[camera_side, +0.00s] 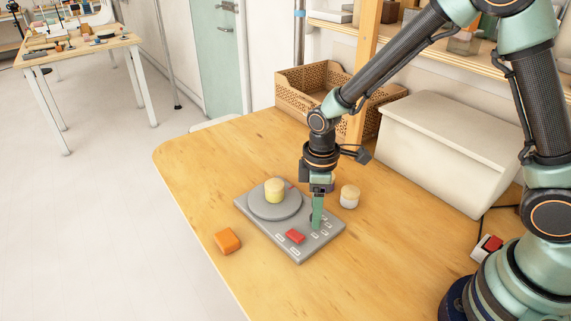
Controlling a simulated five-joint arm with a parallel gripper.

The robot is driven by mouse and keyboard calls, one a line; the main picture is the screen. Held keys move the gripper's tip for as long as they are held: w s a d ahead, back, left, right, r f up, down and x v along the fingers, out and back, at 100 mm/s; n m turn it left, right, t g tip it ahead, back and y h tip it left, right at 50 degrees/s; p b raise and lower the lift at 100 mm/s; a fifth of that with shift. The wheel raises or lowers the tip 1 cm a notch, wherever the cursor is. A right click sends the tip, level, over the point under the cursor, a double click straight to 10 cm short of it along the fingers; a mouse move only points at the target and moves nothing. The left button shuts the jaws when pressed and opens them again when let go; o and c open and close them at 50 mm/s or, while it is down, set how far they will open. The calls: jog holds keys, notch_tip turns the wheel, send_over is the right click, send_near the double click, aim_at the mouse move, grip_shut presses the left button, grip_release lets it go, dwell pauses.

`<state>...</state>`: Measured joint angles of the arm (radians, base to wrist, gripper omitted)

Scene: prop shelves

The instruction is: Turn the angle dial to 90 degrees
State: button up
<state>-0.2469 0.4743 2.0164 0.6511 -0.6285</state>
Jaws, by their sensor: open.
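A grey flat device (262,226) lies on the wooden table, with a round grey turntable (262,209) on its left part. A red block-like part (295,236) is on the device's front half. Several small white labels (327,225) lie around the spot where my gripper (316,224) points down. My gripper is open, its green fingers low over the right part of the device. The angle dial is mostly hidden by the fingers; its setting and any contact cannot be told.
An orange block (227,241) lies left of the device. A brown perforated crate (303,92) and a white lidded box (430,151) stand behind. The table front is clear.

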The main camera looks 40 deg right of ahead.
jog(key=shift+f, duration=0.5)
grip_shut()
